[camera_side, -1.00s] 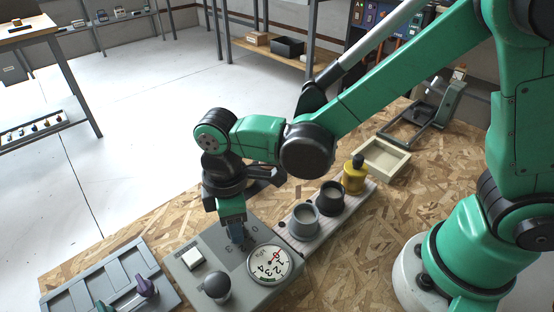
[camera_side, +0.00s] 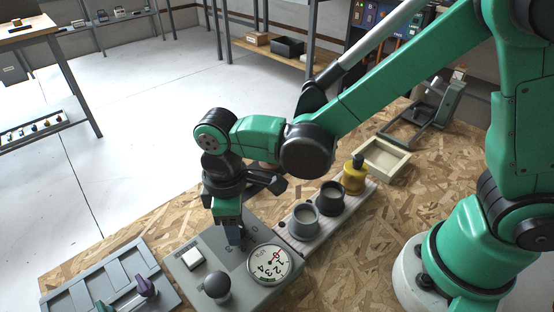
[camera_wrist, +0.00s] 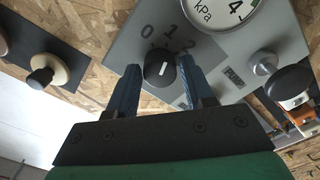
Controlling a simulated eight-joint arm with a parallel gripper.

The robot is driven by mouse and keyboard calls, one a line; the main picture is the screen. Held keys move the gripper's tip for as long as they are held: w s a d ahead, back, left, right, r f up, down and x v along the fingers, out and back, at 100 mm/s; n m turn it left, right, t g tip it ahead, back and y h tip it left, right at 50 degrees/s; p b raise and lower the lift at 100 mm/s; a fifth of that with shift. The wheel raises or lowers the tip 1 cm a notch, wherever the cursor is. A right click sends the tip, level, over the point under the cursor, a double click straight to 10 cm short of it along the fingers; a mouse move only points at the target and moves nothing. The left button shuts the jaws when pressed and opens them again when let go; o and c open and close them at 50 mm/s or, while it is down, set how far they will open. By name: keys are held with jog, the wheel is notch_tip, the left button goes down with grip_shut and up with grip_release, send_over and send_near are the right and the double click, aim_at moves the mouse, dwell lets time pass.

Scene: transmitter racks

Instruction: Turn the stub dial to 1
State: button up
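The stub dial (camera_wrist: 160,72) is a small black knob with a white mark, on a grey panel printed 0, 1 and 2. In the wrist view its mark points up, roughly toward the 1; the exact alignment is hard to judge. My gripper (camera_wrist: 160,66) has one blue finger on each side of the dial, very close to it. Whether the fingers touch it is unclear. In the side view my gripper (camera_side: 236,240) is down at the grey control box (camera_side: 195,240) and hides the dial.
A strip with two round cups and a yellow container (camera_side: 354,177) lies to the right. A grey slatted panel (camera_side: 85,290) lies to the left.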

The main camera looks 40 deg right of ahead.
jog(key=shift+o, duration=1)
jog(key=shift+r, duration=2.85)
jog(key=s+d+r+m+t, duration=0.1)
jog(key=d+r+m+t, duration=0.1)
jog(key=d+m, duration=0.3)
jog(key=d+r+m+t, duration=0.2)
jog(key=d+m+t, duration=0.3)
jog(key=d, duration=0.7)
jog(key=shift+s+r, duration=0.25)
jog(key=shift+s, duration=0.1)
